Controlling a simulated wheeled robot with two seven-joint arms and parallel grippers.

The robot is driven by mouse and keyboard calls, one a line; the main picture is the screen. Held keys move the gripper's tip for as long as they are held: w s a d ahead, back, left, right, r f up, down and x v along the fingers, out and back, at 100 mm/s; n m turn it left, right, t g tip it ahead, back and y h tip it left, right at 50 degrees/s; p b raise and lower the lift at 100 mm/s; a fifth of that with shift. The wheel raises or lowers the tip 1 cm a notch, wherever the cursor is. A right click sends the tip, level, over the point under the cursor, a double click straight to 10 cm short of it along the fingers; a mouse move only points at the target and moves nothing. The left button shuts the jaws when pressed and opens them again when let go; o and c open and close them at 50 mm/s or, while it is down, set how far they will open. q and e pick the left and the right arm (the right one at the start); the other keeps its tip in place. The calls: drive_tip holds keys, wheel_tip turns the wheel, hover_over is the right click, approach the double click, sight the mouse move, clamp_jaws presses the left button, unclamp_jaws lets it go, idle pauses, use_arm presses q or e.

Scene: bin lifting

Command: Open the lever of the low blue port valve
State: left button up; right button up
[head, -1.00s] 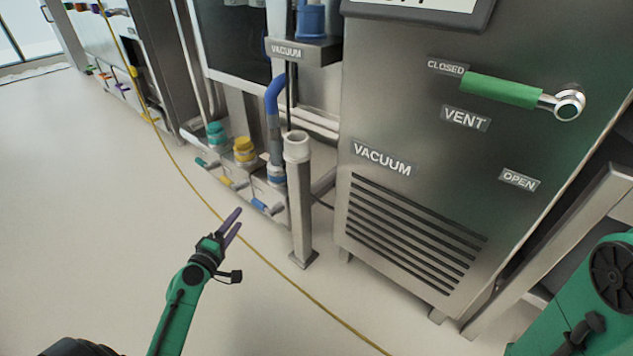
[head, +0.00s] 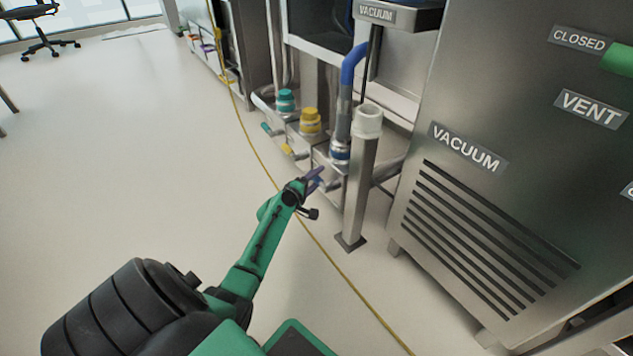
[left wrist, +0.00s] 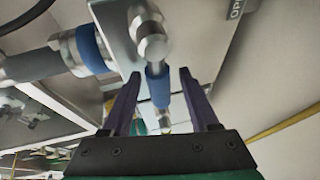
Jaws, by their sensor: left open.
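The low blue port (head: 340,152), with a blue hose rising from it, stands just left of the white-capped post. In the left wrist view its metal valve hub (left wrist: 151,38) is close, with a blue-sleeved lever (left wrist: 158,87) pointing down the picture. My left gripper (head: 317,180) is at the front of the blue port and largely hides the lever in the head view. Its two purple fingers (left wrist: 158,75) are open, one on each side of the lever. I cannot tell whether either finger touches it. My right gripper is not in view.
The capped post (head: 360,185) stands close to the right of my left gripper. Yellow (head: 310,121) and teal (head: 285,100) ports stand to the left. A steel cabinet (head: 400,225) fills the right. A yellow cable (head: 335,265) crosses the open floor.

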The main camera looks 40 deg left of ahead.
use_arm(q)
clamp_jaws()
idle(1.4)
